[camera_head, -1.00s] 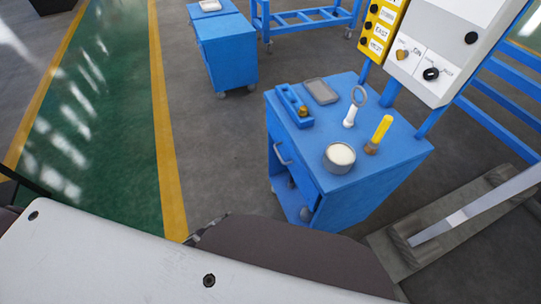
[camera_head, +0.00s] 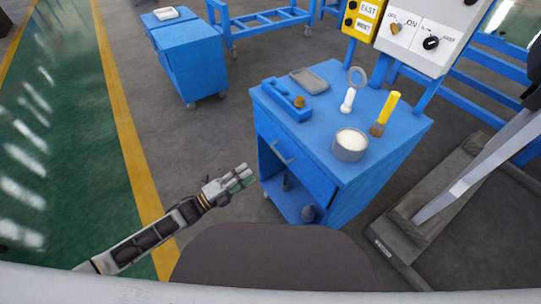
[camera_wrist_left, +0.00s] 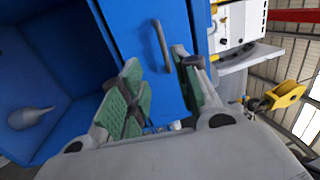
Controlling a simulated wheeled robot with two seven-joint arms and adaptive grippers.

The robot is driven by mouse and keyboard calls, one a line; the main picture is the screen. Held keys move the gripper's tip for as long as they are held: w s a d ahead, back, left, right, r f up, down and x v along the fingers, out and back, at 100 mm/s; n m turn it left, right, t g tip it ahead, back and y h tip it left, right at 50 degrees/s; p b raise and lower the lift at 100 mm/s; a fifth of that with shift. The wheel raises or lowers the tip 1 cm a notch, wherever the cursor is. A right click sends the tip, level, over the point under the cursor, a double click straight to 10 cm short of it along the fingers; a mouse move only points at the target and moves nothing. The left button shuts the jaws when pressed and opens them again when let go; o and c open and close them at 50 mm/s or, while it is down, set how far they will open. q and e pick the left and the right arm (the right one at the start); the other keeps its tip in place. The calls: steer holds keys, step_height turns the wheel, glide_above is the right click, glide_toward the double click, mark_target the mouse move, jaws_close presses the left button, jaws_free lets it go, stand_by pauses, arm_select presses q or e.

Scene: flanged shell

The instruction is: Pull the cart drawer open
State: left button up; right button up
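The blue cart (camera_head: 372,185) stands right of centre in the head view. Its drawer (camera_head: 309,172) looks shut, with a grey bar handle (camera_head: 282,153) on the front. My left gripper (camera_head: 243,178) is in front of the cart, left of the handle and apart from it. In the left wrist view, my left gripper (camera_wrist_left: 160,94) has its green-padded fingers spread. The handle (camera_wrist_left: 161,46) shows beyond and between the fingertips, against the blue drawer front (camera_wrist_left: 135,25). Nothing is held. My right gripper is not in view.
On the cart top are a blue holder (camera_head: 286,100), grey tray (camera_head: 309,80), white tin (camera_head: 349,145), yellow-handled tool (camera_head: 385,112) and white ring-topped item (camera_head: 348,100). The open lower shelf (camera_head: 287,198) holds dark items. A control box (camera_head: 425,35) stands behind.

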mark_target(278, 153)
arm_select(q)
steer(key=shift+s+d+r, duration=0.15)
steer(key=shift+s+r, duration=0.05)
steer(key=shift+r, duration=0.1)
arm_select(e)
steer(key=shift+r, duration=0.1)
arm_select(q)
steer(key=shift+w, duration=0.1)
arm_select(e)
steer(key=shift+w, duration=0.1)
arm_select(q)
steer(key=shift+b+x, duration=0.5)
steer(key=shift+x, duration=6.35)
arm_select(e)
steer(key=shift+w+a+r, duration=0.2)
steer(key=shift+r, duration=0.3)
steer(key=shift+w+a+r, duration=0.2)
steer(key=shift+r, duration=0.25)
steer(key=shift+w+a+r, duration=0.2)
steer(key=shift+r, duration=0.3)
arm_select(q)
steer(key=shift+d, duration=0.1)
steer(key=shift+c, duration=0.3)
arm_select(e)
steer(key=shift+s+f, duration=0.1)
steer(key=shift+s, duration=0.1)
arm_select(q)
jaws_close()
